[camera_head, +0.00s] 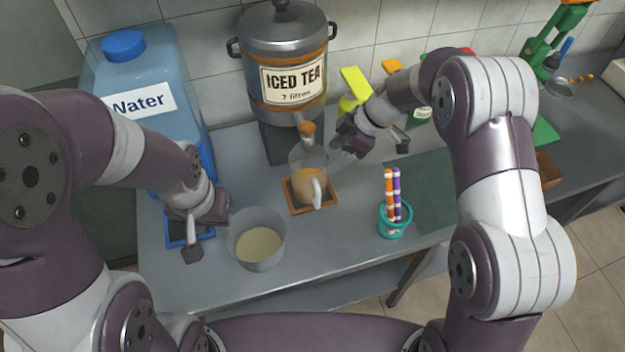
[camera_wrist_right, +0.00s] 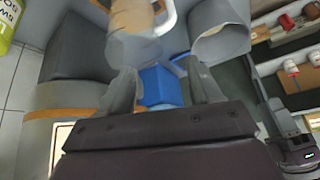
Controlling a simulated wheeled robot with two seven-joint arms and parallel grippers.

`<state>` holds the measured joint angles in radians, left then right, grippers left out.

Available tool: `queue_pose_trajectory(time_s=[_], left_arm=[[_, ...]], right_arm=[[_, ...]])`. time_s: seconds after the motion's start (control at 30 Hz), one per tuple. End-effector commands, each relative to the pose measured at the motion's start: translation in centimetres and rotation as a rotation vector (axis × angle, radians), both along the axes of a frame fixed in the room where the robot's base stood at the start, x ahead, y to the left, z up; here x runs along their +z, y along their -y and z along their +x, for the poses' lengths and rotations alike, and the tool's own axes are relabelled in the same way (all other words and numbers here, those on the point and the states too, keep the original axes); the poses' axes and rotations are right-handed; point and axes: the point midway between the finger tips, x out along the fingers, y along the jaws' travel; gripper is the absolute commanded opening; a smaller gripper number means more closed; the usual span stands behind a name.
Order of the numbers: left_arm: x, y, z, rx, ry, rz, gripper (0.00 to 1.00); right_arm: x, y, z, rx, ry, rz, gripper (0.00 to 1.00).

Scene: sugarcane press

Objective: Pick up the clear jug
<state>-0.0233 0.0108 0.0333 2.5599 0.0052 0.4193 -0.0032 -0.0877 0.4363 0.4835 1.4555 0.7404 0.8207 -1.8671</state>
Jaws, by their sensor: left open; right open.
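The clear jug (camera_head: 309,178) stands upright on a small wooden-edged tray (camera_head: 299,208) under the dispenser tap. It holds brown liquid, and its white handle faces the front. In the right wrist view the jug (camera_wrist_right: 134,22) is at the top, beyond my fingers and partly cut off by the picture edge. My right gripper (camera_head: 362,153) is open, close to the right of the jug, with nothing held. Its spread fingers (camera_wrist_right: 164,88) also show in the wrist view. My left gripper (camera_head: 200,238) is open and empty beside the metal pot, left of the jug.
The iced tea dispenser (camera_head: 283,60) stands behind the jug. A metal pot (camera_head: 256,243) with pale liquid is at front left. A blue water container (camera_head: 150,75) stands at back left. A teal cup (camera_head: 394,222) with striped sticks is at right. Some counter between the jug and cup is bare.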

Motion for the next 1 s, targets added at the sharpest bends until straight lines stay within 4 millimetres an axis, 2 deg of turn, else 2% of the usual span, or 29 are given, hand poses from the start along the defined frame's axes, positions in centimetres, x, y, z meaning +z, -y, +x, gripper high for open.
queue_pose_trajectory(time_s=[0.07, 0.3, 0.43, 0.6, 0.7, 0.8, 0.97, 1.0], left_arm=[[0.3, 0.0, 0.0, 0.000, 0.000, 0.000, 0.43], [2.1, 0.0, 0.0, 0.000, 0.000, 0.000, 0.43], [2.4, 0.0, 0.0, 0.000, 0.000, 0.000, 0.43], [4.7, 0.0, 0.0, 0.000, 0.000, 0.000, 0.43], [5.0, 0.0, 0.0, 0.000, 0.000, 0.000, 0.43], [5.1, 0.0, 0.0, 0.000, 0.000, 0.000, 0.43], [4.9, 0.0, 0.0, 0.000, 0.000, 0.000, 0.43], [4.9, 0.0, 0.0, 0.000, 0.000, 0.000, 0.43]], right_arm=[[-0.4, -0.3, -0.1, 0.052, 0.023, -0.001, 0.63], [-4.7, -2.8, 0.0, 0.064, 0.029, -0.005, 0.63], [-6.2, -3.6, 0.1, 0.063, 0.031, -0.005, 0.63], [-8.4, -4.8, -0.2, 0.062, 0.027, -0.007, 0.63], [-10.2, -5.6, 0.0, 0.061, 0.031, -0.006, 0.63], [-11.0, -6.0, 0.1, 0.060, 0.033, -0.006, 0.63], [-11.2, -6.0, 0.1, 0.060, 0.033, -0.006, 0.63], [-11.1, -6.0, 0.1, 0.060, 0.034, -0.006, 0.60]])
